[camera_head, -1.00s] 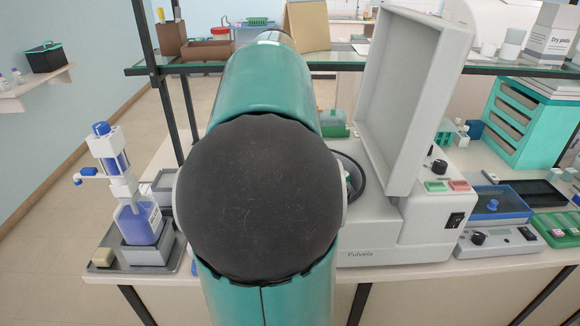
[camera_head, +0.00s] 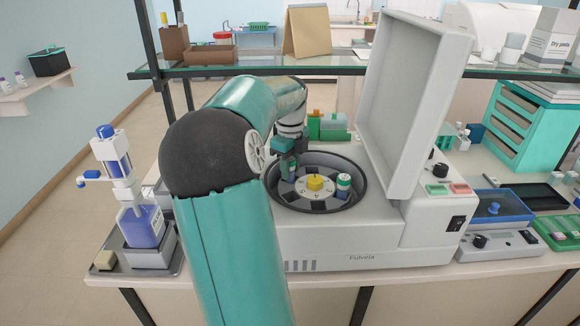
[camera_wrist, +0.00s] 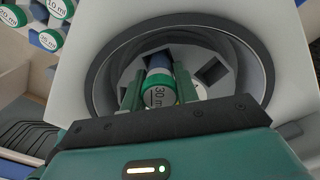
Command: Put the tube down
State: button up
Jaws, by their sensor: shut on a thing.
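My gripper (camera_head: 288,172) is at the left side of the open centrifuge's round bowl (camera_head: 358,199). In the wrist view my gripper (camera_wrist: 157,95) is shut on a tube with a green-rimmed cap (camera_wrist: 156,93) marked 30 ml. The tube is over or in the left part of the rotor (camera_head: 312,200); whether its lower end sits in a slot is hidden. The rotor has a yellow hub (camera_head: 315,182) and dark square slots, one of them clear in the wrist view (camera_wrist: 212,70). A second green-capped tube (camera_head: 343,184) stands in the rotor's right side.
The centrifuge's lid (camera_head: 411,105) stands open at the right. Several capped tubes (camera_wrist: 48,39) show at the wrist view's upper left. A bottle with a blue-topped dispenser (camera_head: 139,222) stands left of my arm. A glass shelf (camera_head: 245,70) crosses behind the bench.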

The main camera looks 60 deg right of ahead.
jog(key=shift+f, duration=0.1)
jog(key=shift+f, duration=0.35)
jog(key=o, duration=1)
jog(key=shift+c, duration=0.2)
notch_tip(320, 180, up, 13)
jog(key=shift+f, duration=0.1)
